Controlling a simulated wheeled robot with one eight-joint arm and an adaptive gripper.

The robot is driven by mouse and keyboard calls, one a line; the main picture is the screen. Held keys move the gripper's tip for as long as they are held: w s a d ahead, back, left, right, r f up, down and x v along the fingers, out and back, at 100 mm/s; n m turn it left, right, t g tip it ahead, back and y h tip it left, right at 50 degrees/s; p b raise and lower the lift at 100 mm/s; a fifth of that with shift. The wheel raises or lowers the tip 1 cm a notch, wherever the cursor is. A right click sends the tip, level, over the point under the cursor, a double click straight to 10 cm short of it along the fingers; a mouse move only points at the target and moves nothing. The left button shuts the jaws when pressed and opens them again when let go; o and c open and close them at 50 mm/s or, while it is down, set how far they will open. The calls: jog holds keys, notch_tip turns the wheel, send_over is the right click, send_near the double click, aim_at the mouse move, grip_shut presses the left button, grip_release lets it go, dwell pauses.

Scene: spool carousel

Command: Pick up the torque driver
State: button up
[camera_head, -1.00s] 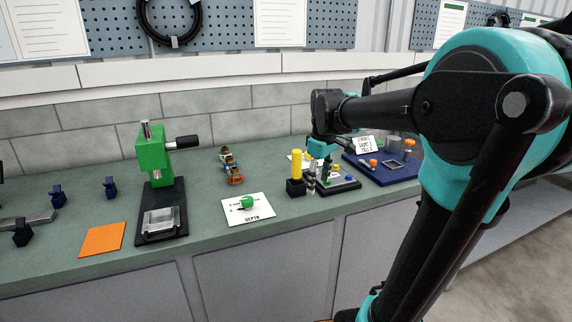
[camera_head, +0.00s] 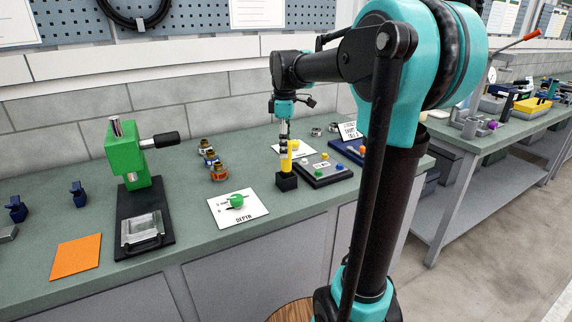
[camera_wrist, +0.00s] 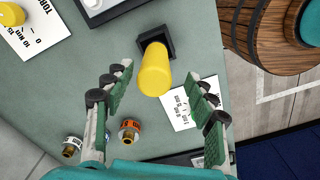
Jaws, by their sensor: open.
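The torque driver (camera_head: 289,158), seen as a yellow cylindrical handle, stands upright in a small black square holder (camera_head: 286,182) on the bench. In the wrist view the yellow handle (camera_wrist: 154,72) rises toward the camera from the black holder (camera_wrist: 166,38); its lower part is hidden in the holder. My gripper (camera_head: 284,141) points down just above the handle in the head view. In the wrist view my gripper (camera_wrist: 159,77) is open, with one finger on each side of the handle and gaps on both sides.
A dark button panel (camera_head: 322,170) lies right of the holder. A white card with a green knob (camera_head: 237,201) lies to the left, and small fittings (camera_head: 212,160) stand behind it. A green press (camera_head: 132,160) stands further left. A wooden barrel (camera_wrist: 262,35) shows in the wrist view.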

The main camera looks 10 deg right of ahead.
aim_at(286, 165)
notch_tip(286, 165, down, 3)
jog(key=shift+r, duration=0.15)
jog(key=shift+w+d+f, duration=0.15)
jog(key=shift+f, duration=1.2)
jog(key=shift+w+d+f, duration=0.1)
jog(key=shift+w+f, duration=0.05)
jog(key=shift+f, duration=1.15)
jog(key=c, duration=1.2)
